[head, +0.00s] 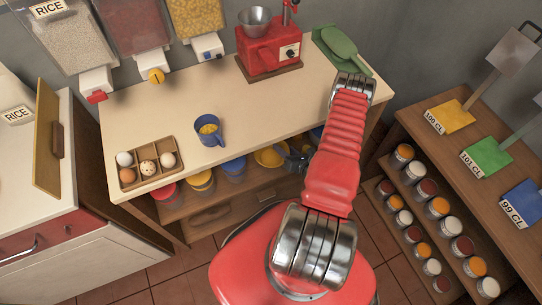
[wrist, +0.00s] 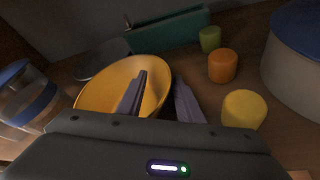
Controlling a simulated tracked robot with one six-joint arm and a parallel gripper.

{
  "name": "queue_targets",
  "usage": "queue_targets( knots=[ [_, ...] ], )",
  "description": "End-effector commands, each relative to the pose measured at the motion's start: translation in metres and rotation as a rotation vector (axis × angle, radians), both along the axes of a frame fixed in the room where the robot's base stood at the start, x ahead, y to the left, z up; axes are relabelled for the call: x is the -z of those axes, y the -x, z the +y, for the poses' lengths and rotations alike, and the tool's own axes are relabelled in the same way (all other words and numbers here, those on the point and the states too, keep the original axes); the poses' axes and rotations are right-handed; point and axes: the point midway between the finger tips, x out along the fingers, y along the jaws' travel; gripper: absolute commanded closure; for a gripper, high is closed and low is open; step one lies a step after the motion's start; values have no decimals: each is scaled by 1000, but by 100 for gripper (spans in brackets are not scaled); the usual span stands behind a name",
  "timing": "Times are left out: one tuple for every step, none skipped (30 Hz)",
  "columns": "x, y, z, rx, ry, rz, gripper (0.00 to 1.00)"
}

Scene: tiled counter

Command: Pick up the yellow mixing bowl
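The yellow mixing bowl (head: 266,158) sits on the shelf under the counter, partly hidden by the counter edge. In the wrist view the bowl (wrist: 98,88) fills the left middle, its inside facing up. My gripper (head: 294,158) is at the bowl's right side in the head view. In the wrist view my gripper (wrist: 161,78) is open, with one finger over the bowl's inside and the other outside its right rim. The rim lies between the fingers. I cannot tell whether either finger touches it.
Orange (wrist: 223,66), yellow (wrist: 243,109) and green (wrist: 210,39) pieces stand right of the bowl. A large blue-lidded container (wrist: 295,60) is farther right. A blue-lidded jar (wrist: 28,95) stands left. The countertop (head: 150,110) is above the shelf.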

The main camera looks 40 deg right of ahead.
Motion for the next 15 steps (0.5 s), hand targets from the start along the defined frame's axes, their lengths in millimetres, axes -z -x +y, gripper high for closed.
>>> queue_targets(
  knots=[
    [0, 0, 0, 0, 0, 0, 67],
    [0, 0, 0, 0, 0, 0, 67],
    [0, 0, 0, 0, 0, 0, 69],
    [0, 0, 0, 0, 0, 0, 71],
    [0, 0, 0, 0, 0, 0, 73],
    [0, 0, 0, 0, 0, 0, 76],
    [0, 0, 0, 0, 0, 0, 78],
    [0, 0, 0, 0, 0, 0, 80],
    [0, 0, 0, 0, 0, 0, 83],
    [0, 0, 0, 0, 0, 0, 85],
    [0, 0, 0, 0, 0, 0, 88],
    [0, 0, 0, 0, 0, 0, 90],
    [0, 0, 0, 0, 0, 0, 92],
    [0, 0, 0, 0, 0, 0, 94],
    [0, 0, 0, 0, 0, 0, 97]
  ],
)
